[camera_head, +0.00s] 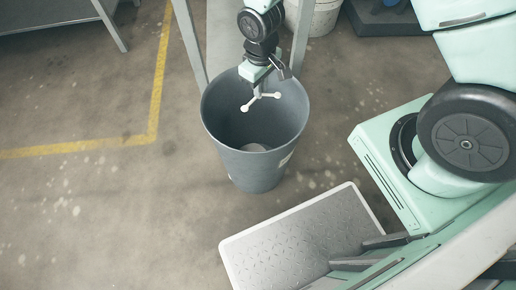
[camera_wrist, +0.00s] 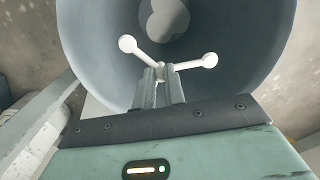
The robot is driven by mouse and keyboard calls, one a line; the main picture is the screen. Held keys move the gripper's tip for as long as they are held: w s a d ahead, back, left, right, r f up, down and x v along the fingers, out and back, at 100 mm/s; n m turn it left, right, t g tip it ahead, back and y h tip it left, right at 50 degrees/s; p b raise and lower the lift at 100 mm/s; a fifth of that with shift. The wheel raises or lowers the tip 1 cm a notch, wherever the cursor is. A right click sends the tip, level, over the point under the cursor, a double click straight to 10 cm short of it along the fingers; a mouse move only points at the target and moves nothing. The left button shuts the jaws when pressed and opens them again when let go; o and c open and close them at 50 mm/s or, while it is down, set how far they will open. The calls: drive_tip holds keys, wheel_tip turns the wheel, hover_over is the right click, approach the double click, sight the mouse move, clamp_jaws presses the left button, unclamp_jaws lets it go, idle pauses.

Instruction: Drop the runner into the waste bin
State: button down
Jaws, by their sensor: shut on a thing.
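The waste bin (camera_head: 233,149) is a grey round tub standing on the floor, open at the top. In the wrist view its wall (camera_wrist: 95,45) fills most of the picture. The runner (camera_head: 262,96) is a small white branched piece with round ball ends. My gripper (camera_head: 258,88) is shut on the runner and holds it over the bin's mouth, inside the outline of the rim. In the wrist view the runner (camera_wrist: 185,64) sticks out beyond the fingertips (camera_wrist: 159,76).
A grey metal frame (camera_head: 189,43) stands close behind the bin. A white bucket (camera_head: 323,17) is at the back. A white-edged grey tray or platform (camera_head: 295,246) lies in front of the bin. The floor to the left is clear, with a yellow line (camera_head: 156,88).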

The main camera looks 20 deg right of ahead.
drive_tip(key=shift+f, duration=0.5)
drive_tip(key=shift+r, duration=0.1)
drive_tip(key=c, duration=1.4)
unclamp_jaws()
wheel_tip(320, 180, up, 17)
drive_tip(key=p, duration=0.4)
drive_tip(key=shift+r, duration=0.2)
